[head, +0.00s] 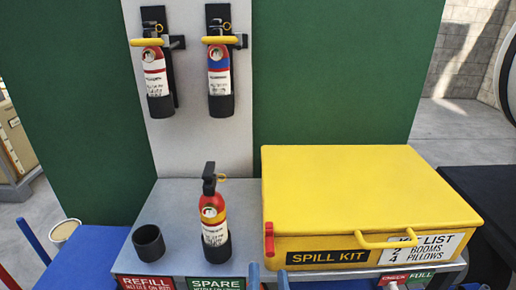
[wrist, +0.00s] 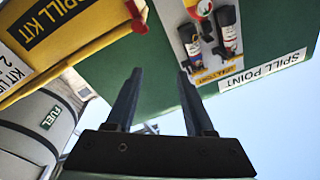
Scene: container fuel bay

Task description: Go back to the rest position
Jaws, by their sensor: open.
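My gripper (wrist: 159,72) shows in the wrist view with its two dark fingers apart and nothing between them. In the head view, two bluish tips at the bottom edge may be its fingers; the rest of it is out of frame. A red fire extinguisher with a yellow band (head: 214,212) stands upright on the grey bench. Two more extinguishers hang on the grey panel, one with a white band (head: 155,82) and one with a blue band (head: 219,80).
A yellow spill kit box (head: 370,185) with a front handle fills the bench's right side; it also shows in the wrist view (wrist: 95,35). A black cup (head: 148,243) stands at the bench's left. A green wall (head: 330,70) is behind. A fuel tank (wrist: 35,130) shows in the wrist view.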

